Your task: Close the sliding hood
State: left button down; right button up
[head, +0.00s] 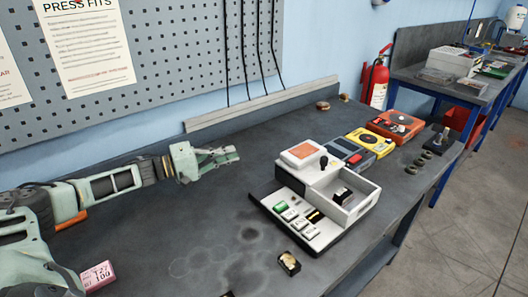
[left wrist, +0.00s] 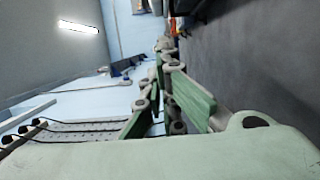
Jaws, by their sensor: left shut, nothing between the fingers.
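The white device (head: 330,221) stands on the dark bench top. Its sliding hood (head: 303,153), white with an orange label, sits toward the device's back left. A black knob (head: 323,162) stands beside the label. The compartment (head: 357,205) at the right is uncovered, and a small dark and light part shows inside. My left gripper (head: 232,154) is shut and empty above the bench, left of the hood and apart from it. Its fingers also show in the left wrist view (left wrist: 166,100). My right gripper is in neither view.
A grey unit (head: 348,152), a yellow unit (head: 369,142) and an orange unit (head: 395,125) stand behind the device. A small dark part (head: 289,263) lies in front of it, and a pink block (head: 97,275) lies near my left arm. The bench between gripper and device is clear.

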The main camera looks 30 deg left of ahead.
aim_at(297, 175)
pick_arm(q)
jog(key=w+d+p, duration=0.3)
jog(key=w+d, duration=0.4)
jog(key=d, duration=0.2)
jog(key=shift+f, duration=0.15)
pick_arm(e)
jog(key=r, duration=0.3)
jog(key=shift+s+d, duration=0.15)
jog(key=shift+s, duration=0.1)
pick_arm(q)
jog(key=shift+w+d, duration=0.1)
jog(key=s+d+p, duration=0.1)
jog(key=d+p, duration=0.2)
jog(key=d, duration=0.1)
jog(key=s+d+p, duration=0.1)
jog(key=d+p, duration=0.2)
jog(key=d, duration=0.1)
jog(key=s+d+p, duration=0.2)
jog(key=d, duration=0.2)
jog(key=shift+s+r+p, duration=0.1)
jog(key=shift+r+p, duration=0.15)
jog(key=shift+p, duration=0.15)
jog(key=shift+s+d+f, duration=0.1)
jog(key=shift+d, duration=0.15)
jog(key=shift+f, duration=0.2)
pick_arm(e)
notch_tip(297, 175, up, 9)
